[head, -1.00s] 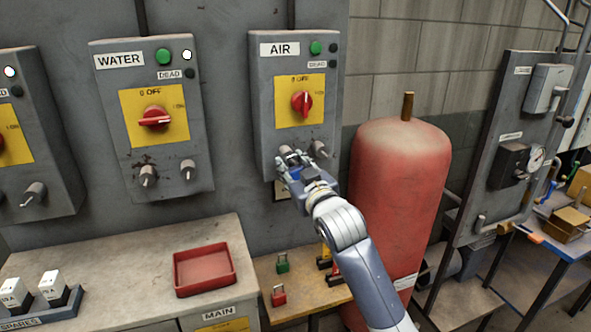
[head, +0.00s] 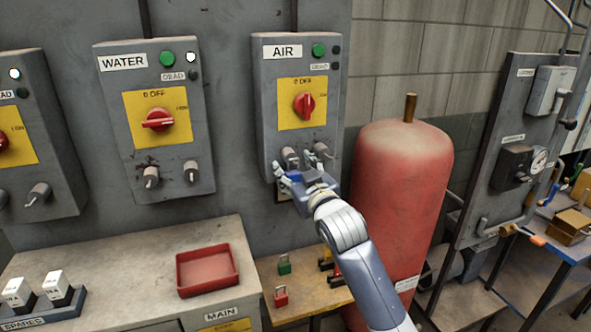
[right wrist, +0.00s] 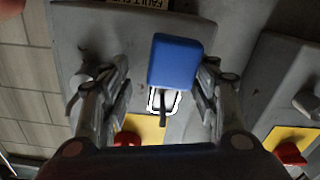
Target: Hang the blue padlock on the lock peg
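The blue padlock (right wrist: 176,60) is between my right gripper's fingers in the right wrist view, which looks upside down. Its pale shackle (right wrist: 176,101) appears looped around a dark peg (right wrist: 163,108). My right gripper (right wrist: 158,95) is open: a clear gap shows beside the left finger, while the right finger is close to the padlock. In the head view, my right gripper (head: 303,181) is just below the left peg (head: 290,157) of the AIR box (head: 297,60). The padlock is small and partly hidden there. My left gripper is out of view.
A second peg (head: 321,150) sits right of the gripper on the AIR box. A red cylinder (head: 400,200) stands close to my right arm.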

